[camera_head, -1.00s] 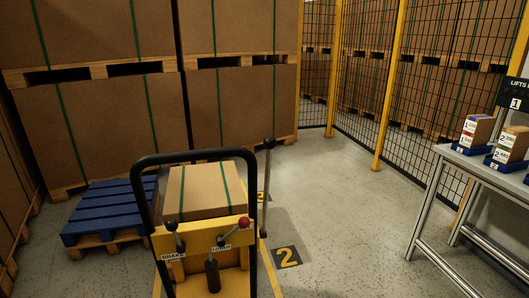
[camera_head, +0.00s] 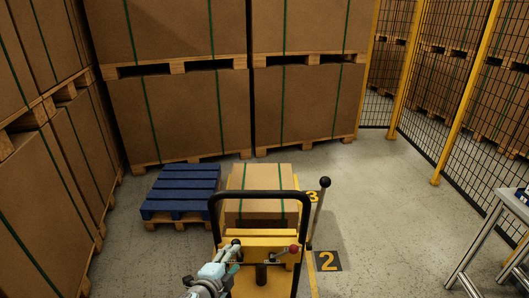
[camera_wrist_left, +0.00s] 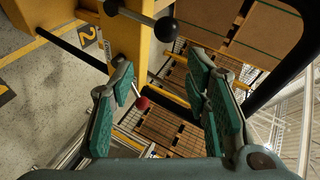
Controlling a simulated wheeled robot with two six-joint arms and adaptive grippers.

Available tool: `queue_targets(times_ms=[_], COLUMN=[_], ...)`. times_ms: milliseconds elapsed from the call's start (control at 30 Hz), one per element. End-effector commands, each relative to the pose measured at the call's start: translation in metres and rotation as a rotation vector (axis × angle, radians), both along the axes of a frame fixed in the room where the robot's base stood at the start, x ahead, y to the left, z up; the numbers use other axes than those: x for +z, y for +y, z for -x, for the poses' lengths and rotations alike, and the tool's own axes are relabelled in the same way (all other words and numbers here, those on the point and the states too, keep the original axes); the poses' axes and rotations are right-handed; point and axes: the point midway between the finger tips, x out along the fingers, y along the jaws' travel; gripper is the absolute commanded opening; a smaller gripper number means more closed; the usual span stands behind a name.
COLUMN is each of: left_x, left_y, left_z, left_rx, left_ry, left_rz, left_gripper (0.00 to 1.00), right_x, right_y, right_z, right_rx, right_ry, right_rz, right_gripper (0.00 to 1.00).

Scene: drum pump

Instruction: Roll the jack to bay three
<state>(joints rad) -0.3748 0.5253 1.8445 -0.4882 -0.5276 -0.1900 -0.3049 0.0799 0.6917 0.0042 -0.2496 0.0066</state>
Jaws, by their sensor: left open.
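The yellow jack (camera_head: 257,249) with its black handle frame (camera_head: 257,195) stands at the bottom centre of the head view, carrying a strapped brown carton (camera_head: 262,180). The floor number 2 (camera_head: 328,261) lies right of it; the number 3 (camera_head: 312,196) lies farther back, beside the carton. My left gripper (camera_head: 232,258) is at the jack's left lever. In the left wrist view it is open (camera_wrist_left: 163,92), nothing clamped. A black lever knob (camera_wrist_left: 166,28) is above its fingers; the red lever knob (camera_wrist_left: 141,102) appears between them, farther away. My right gripper is not in view.
A blue pallet (camera_head: 182,187) lies left of the carton. Stacked cartons on pallets (camera_head: 180,110) close off the back and left. A mesh fence (camera_head: 465,90) and a metal table (camera_head: 490,235) are on the right.

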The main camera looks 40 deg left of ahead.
Motion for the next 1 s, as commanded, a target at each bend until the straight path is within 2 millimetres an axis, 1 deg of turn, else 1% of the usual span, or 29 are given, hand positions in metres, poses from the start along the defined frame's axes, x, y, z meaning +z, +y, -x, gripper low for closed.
queue_targets(times_ms=[33,100,133,200,267,367,467,600,700,800,900,1000], left_x=[0.072,0.126,0.141,0.160,0.163,0.157,0.152,0.144,0.139,0.136,0.134,0.133], left_y=[-0.004,-0.012,-0.014,-0.018,-0.018,-0.014,-0.008,0.002,0.008,0.012,0.014,0.014], left_z=[-0.010,-0.019,-0.021,-0.025,-0.030,-0.046,-0.071,-0.112,-0.134,-0.150,-0.159,-0.163], left_rx=[-0.047,-0.100,-0.114,-0.134,-0.139,-0.137,-0.136,-0.136,-0.138,-0.139,-0.140,-0.141], left_ry=[-0.049,-0.111,-0.130,-0.156,-0.167,-0.169,-0.169,-0.169,-0.167,-0.166,-0.165,-0.166], left_rz=[-0.075,-0.167,-0.194,-0.234,-0.246,-0.246,-0.242,-0.240,-0.240,-0.241,-0.241,-0.240], left_gripper=[0.43,0.43,0.43,0.43,0.43,0.43,0.43,0.43,0.43,0.43,0.43,0.43], right_x=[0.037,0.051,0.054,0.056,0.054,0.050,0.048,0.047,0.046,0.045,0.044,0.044], right_y=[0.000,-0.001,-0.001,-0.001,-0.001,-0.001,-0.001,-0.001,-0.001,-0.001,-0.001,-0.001], right_z=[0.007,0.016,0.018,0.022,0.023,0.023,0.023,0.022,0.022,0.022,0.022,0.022], right_rx=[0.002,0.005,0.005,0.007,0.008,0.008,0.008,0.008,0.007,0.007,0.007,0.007], right_ry=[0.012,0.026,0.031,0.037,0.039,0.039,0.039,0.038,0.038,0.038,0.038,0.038], right_rz=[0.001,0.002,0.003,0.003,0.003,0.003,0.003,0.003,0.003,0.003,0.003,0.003], right_gripper=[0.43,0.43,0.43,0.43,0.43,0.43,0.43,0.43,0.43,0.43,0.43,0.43])
